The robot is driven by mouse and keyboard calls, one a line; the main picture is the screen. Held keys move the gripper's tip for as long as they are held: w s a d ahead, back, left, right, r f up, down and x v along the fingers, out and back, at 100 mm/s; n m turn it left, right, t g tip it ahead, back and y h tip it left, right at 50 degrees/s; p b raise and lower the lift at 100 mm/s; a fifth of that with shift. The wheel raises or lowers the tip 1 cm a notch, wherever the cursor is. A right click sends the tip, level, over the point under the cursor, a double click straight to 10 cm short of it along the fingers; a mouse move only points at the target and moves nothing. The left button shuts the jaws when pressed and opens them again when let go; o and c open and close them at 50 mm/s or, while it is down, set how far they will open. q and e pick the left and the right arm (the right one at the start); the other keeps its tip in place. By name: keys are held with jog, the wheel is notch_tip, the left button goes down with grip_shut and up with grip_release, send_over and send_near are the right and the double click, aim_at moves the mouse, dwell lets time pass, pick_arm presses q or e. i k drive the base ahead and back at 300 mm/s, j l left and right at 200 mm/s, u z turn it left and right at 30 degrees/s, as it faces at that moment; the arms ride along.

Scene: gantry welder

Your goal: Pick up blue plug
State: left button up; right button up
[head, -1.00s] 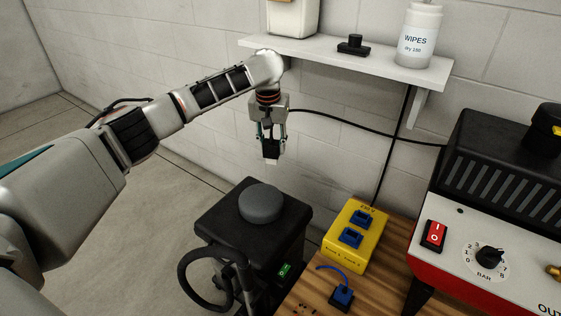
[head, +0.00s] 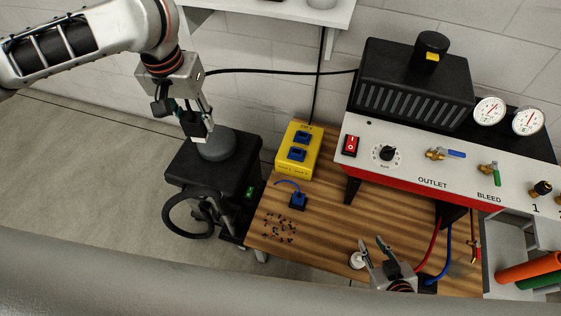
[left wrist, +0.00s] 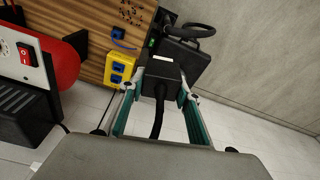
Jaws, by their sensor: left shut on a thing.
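The blue plug (head: 298,201), with a short blue lead, lies on the wooden table in front of the yellow box (head: 306,131). It also shows in the left wrist view (left wrist: 118,33). My left gripper (head: 192,112) is left of the plug, in the air near the black cart. Its fingers are shut on a black block (left wrist: 160,75) with a black cable at its back; the fingers partly hide it. The yellow box has two blue sockets on top. My right gripper (head: 377,247) is open and seems empty at the table's front, right of the blue plug.
A black cart (head: 200,173) with a grey round knob stands left of the table. A red and white machine (head: 357,167) with gauges stands at the right. Dark crumbs (head: 280,228) and a white round thing (head: 357,260) lie on the table. Bare wood separates them.

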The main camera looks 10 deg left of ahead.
aim_at(298, 198)
jog(key=k+j, duration=0.1)
jog(key=j, duration=0.4)
jog(key=k+j, duration=0.1)
jog(key=j, duration=0.4)
jog(key=k+j+u, duration=0.1)
jog(key=j, duration=0.35)
jog(key=k+j, duration=0.1)
jog(key=j, duration=0.4)
